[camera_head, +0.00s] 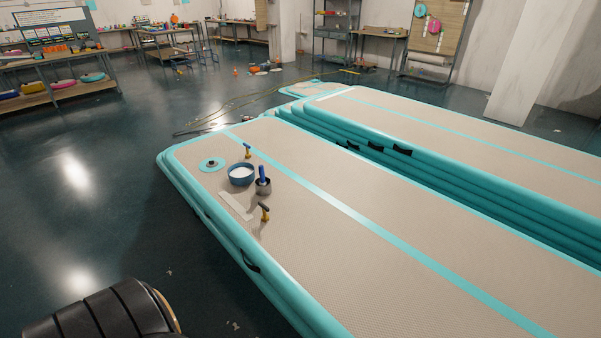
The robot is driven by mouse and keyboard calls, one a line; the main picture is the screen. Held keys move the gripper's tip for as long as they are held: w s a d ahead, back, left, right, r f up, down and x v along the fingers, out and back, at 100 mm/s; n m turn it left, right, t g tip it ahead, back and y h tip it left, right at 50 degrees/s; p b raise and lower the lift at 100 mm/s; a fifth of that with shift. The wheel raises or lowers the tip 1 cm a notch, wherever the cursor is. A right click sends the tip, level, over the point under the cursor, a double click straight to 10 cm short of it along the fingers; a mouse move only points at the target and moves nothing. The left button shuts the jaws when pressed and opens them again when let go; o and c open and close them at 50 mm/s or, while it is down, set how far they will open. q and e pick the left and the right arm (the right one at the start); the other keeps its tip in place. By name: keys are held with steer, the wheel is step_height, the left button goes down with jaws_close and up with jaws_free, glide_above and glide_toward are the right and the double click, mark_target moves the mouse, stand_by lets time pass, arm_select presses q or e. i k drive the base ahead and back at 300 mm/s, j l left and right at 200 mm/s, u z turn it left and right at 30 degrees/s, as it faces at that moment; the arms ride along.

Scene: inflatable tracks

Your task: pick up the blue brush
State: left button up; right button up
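A dark blue upright handle, which looks like the blue brush (262,173), stands in a small grey pot (263,188) on the near beige inflatable track (330,230). Its lower end is hidden inside the pot. The pot stands close to the right of a blue bowl (241,180) with white contents. Neither of my grippers is in view.
Two small yellow tools with dark tops stand behind (247,151) and in front (264,212) of the pot. A pale strip (236,206) and a teal disc (211,164) lie nearby. A stack of inflatable tracks (450,150) rises behind. Dark floor (100,190) is open at left.

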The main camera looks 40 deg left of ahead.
mark_target(261, 168)
steer(key=j+z, duration=0.1)
steer(key=j, duration=0.4)
steer(key=j+z, duration=0.1)
steer(key=j, duration=0.4)
steer(key=j+z, duration=0.1)
steer(key=j, duration=0.4)
steer(key=k+j+z, duration=0.1)
steer(key=j, duration=0.4)
steer(key=j+z, duration=0.1)
steer(key=j, duration=0.4)
steer(key=k+j+z, duration=0.1)
steer(key=j, duration=0.4)
steer(key=k+j+z, duration=0.15)
steer(key=j, duration=0.35)
steer(key=k+j+z, duration=0.1)
steer(key=j, duration=0.35)
